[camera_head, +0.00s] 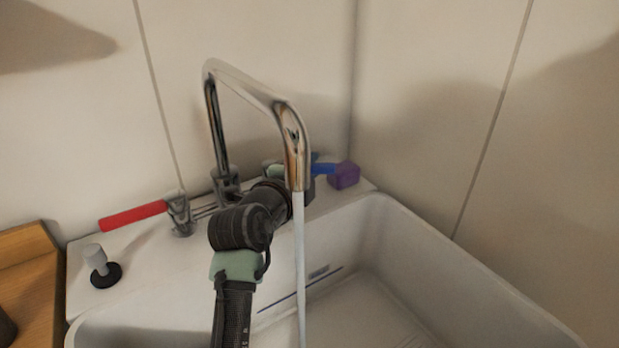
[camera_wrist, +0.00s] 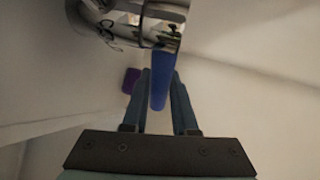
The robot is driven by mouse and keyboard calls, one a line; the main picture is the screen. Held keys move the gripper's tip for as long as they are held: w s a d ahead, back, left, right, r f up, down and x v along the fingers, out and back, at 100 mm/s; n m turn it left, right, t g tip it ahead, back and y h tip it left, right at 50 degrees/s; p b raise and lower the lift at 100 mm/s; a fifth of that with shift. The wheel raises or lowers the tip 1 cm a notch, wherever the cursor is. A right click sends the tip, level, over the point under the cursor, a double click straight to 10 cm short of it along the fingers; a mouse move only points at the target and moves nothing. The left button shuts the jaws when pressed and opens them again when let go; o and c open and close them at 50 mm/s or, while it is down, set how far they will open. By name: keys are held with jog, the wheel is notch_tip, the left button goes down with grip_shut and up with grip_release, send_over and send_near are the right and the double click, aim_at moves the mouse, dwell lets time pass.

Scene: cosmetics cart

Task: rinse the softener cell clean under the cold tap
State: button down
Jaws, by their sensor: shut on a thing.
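The chrome tap (camera_head: 252,85) arches over the white sink, and a pale stream of water (camera_head: 300,265) falls from its spout into the basin. The blue cold lever (camera_head: 324,169) is at the right of the tap, partly hidden behind the spout. It also shows in the wrist view (camera_wrist: 160,82), between the two fingers. My gripper (camera_wrist: 161,90) is shut on this blue lever. In the head view, the spout and my wrist cover most of the gripper. I cannot pick out the softener cell for sure in either view.
A red lever (camera_head: 133,215) sticks out left of the tap. A grey and black stopper-like piece (camera_head: 98,264) stands on the left ledge. A purple block (camera_head: 344,176) sits on the back ledge, right of the blue lever. The visible basin (camera_head: 385,285) looks clear.

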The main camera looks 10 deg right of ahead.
dwell(0.4)
jog(key=c, duration=0.7)
grip_release()
